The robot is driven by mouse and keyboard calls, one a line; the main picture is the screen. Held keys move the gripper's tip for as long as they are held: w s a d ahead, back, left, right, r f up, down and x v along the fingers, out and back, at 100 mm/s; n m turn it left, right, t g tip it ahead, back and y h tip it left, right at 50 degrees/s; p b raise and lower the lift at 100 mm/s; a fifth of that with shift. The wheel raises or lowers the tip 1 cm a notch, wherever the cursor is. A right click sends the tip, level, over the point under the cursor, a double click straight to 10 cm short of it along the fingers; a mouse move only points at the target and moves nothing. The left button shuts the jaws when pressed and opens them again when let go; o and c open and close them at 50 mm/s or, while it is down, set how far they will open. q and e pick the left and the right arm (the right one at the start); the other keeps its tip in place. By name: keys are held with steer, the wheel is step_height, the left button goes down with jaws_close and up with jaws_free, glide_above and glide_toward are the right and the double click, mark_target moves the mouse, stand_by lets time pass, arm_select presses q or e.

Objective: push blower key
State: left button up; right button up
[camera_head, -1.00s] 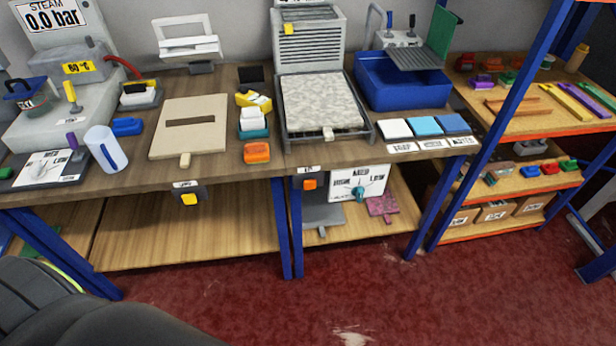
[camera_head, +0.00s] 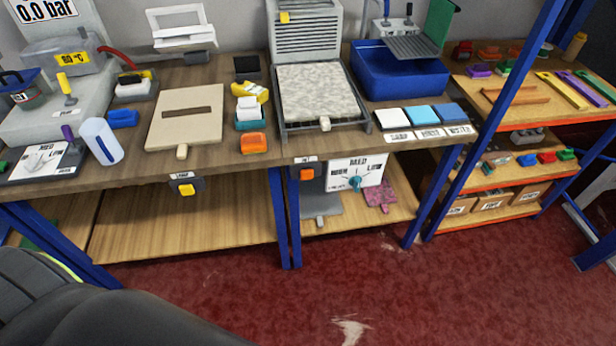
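No key is readably marked as the blower's. An orange key (camera_head: 306,174) sits on a dark box under the table's front edge, beneath a small white label too small to read. A yellow key (camera_head: 185,189) sits on a similar box further left. Another small yellow piece (camera_head: 285,17) is on the front of the grey louvred unit (camera_head: 306,40) at the back of the table. A white dial panel (camera_head: 356,174) with a teal knob is right of the orange key. Neither of my grippers is in view.
The table (camera_head: 235,170) has a tan board (camera_head: 165,133), a grey-framed tray (camera_head: 284,105), a blue bin (camera_head: 427,80) and coloured swatches. Blue posts (camera_head: 279,230) stand below it. A shelf rack (camera_head: 520,118) is at right. The red floor (camera_head: 450,290) in front is clear.

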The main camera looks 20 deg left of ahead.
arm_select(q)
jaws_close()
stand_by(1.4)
